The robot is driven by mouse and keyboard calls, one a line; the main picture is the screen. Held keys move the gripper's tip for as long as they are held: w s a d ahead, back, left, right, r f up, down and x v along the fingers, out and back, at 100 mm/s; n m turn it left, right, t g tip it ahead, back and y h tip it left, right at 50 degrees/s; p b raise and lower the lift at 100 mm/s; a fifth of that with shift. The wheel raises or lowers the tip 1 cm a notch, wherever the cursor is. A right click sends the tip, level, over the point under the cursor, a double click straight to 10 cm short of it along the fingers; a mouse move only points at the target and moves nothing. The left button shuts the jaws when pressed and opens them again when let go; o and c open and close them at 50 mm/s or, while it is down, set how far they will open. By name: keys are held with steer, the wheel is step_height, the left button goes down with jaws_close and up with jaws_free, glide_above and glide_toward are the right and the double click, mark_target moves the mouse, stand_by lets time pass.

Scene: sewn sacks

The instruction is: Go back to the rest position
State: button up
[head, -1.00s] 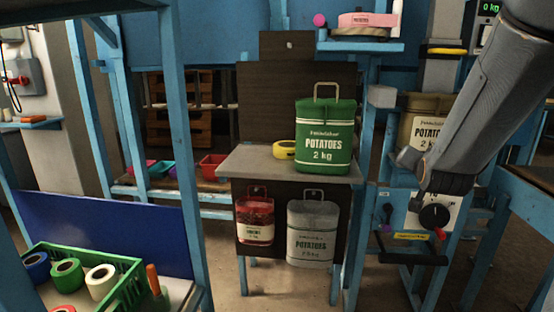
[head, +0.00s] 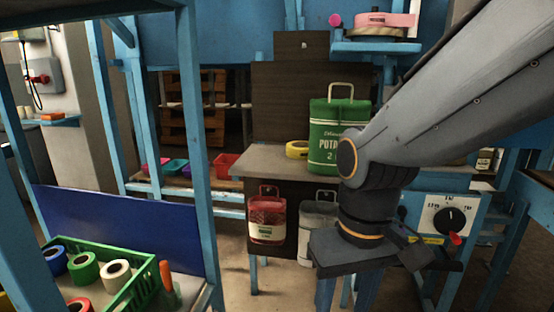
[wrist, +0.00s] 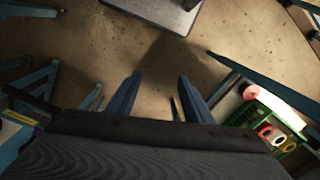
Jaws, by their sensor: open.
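My gripper (wrist: 160,90) is open and empty in the wrist view. Its two dark blue fingers stand apart above bare floor. In the head view my arm reaches in from the upper right, and the gripper hangs down in front of the grey stand. A green potato sack (head: 325,155) stands upright on the stand's top, its right side partly hidden by my arm. A red sack (head: 267,222) hangs below on the dark panel.
A green crate (head: 135,288) with tape rolls is at the lower left, in front of a blue panel (head: 125,230). A yellow roll (head: 297,149) lies beside the green sack. A dial box (head: 449,216) is at right. Blue posts stand around; floor is open at lower middle.

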steer(key=d+r+m+p, duration=0.2)
steer(key=d+r+p, duration=0.7)
steer(key=p, duration=0.7)
steer(key=shift+w+m+h, duration=0.15)
steer(key=shift+m+h, duration=0.15)
steer(key=shift+m, duration=0.1)
